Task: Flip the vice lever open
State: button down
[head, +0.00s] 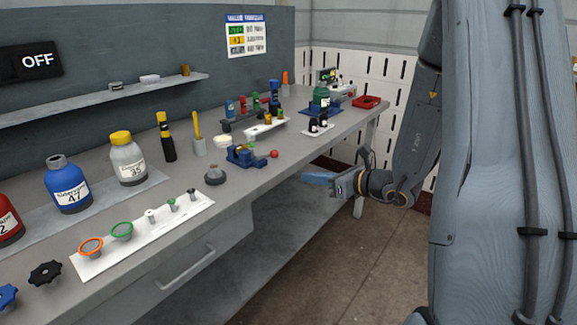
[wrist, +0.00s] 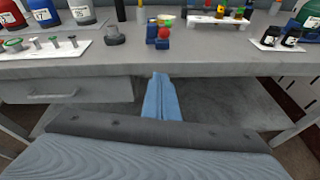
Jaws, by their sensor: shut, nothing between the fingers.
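The small blue vice (head: 240,156) stands on the bench near its front edge. Its lever ends in a red ball (head: 274,154) on the right side of the vice. In the wrist view the vice (wrist: 152,32) is at the top middle, with the red ball (wrist: 164,33) facing me. My gripper (head: 308,178) is in front of the bench, off its edge, to the right of and below the vice, touching nothing. Its blue fingers are together and empty; they also show in the wrist view (wrist: 159,80).
A grey-black knob-like piece (head: 215,174) stands left of the vice. Behind it is a white rack (head: 265,128) with small cylinders. Dark bottles (head: 318,126) and a red tray (head: 366,102) are farther right. A drawer (head: 185,265) is under the bench. The space before the bench is free.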

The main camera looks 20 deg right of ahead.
aim_at(268, 155)
jog(key=w+a+p, duration=0.4)
jog(key=w+a, duration=0.2)
jog(key=w, duration=0.3)
jog(key=shift+w+r, duration=0.15)
jog(key=shift+w, duration=0.25)
